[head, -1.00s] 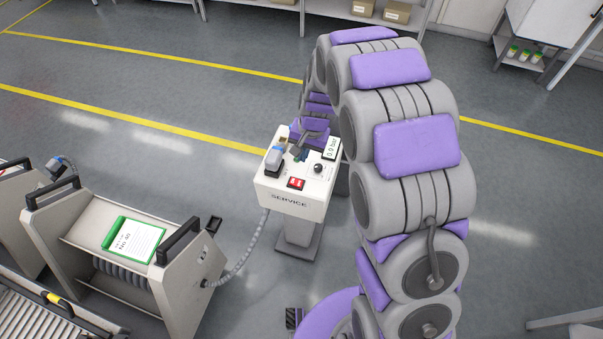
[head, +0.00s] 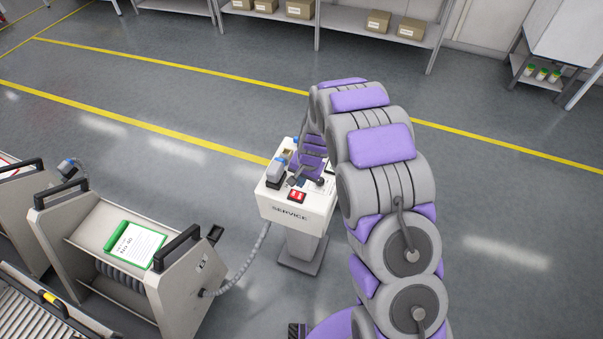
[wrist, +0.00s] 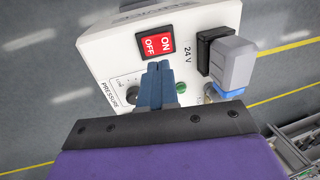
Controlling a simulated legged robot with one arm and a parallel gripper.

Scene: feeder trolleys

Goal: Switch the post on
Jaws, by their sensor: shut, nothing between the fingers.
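The white service post (head: 297,205) stands on a pedestal in the middle of the head view. Its red ON/OFF rocker switch (head: 296,196) is on the top near the front edge. In the wrist view the switch (wrist: 155,44) shows ON and OFF labels; which side is pressed I cannot tell. My gripper (wrist: 157,66) is shut and empty, its blue-grey fingertips over the panel just short of the switch. The pressure knob (wrist: 132,92) is left of the fingers, partly hidden. A grey plug (wrist: 233,62) sits in the 24 V socket. A green lamp (wrist: 181,87) shows beside the fingers.
A feeder trolley (head: 170,281) with a green-edged card (head: 135,244) stands left of the post, joined to it by a grey hose (head: 246,265). Shelves with boxes (head: 300,9) are at the back. The floor right of my arm is clear.

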